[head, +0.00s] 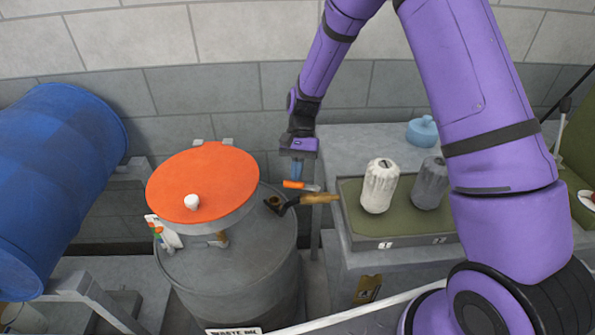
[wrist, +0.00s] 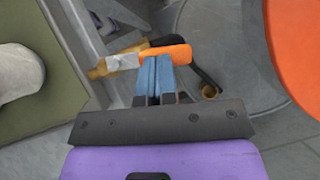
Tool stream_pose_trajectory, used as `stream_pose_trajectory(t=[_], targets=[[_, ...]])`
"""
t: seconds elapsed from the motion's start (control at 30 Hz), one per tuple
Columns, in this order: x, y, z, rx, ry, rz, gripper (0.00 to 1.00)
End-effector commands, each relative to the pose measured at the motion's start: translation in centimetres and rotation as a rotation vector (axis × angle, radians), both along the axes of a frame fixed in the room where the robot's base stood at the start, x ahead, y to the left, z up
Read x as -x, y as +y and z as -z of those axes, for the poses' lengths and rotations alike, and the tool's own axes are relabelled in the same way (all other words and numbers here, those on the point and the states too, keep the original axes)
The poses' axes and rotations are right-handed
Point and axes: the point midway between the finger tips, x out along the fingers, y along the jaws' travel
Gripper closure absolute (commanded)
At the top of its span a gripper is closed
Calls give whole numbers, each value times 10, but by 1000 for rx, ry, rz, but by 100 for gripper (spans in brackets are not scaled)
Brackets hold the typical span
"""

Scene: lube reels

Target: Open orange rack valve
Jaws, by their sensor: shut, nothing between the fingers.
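My gripper (head: 297,172) points down just above the handle in the head view. In the wrist view its blue fingers (wrist: 157,66) are together and overlap the middle of the handle, hiding part of it. Nothing is held between them. I cannot tell whether the fingertips touch the handle. A brass-coloured piece (head: 320,198) with a dark pipe lies just below it.
A grey drum (head: 235,275) with an orange round lid (head: 200,182) stands left of the handle. A blue drum (head: 60,180) lies at far left. At right, a green-lined tray (head: 350,205) holds a white bottle (head: 379,187) and a grey bottle (head: 429,185).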

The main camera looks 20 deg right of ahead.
Motion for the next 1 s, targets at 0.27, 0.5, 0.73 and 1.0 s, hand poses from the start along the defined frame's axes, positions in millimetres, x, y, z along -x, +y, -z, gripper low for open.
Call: stream_pose_trajectory(t=[0.27, 0.5, 0.73, 1.0], targets=[[5, -9, 0, 1, 0, 3, 100], [8, -14, 0, 0, 0, 2, 100], [8, -14, 0, 0, 0, 3, 100], [3, -20, -21, 1, -3, 4, 100]])
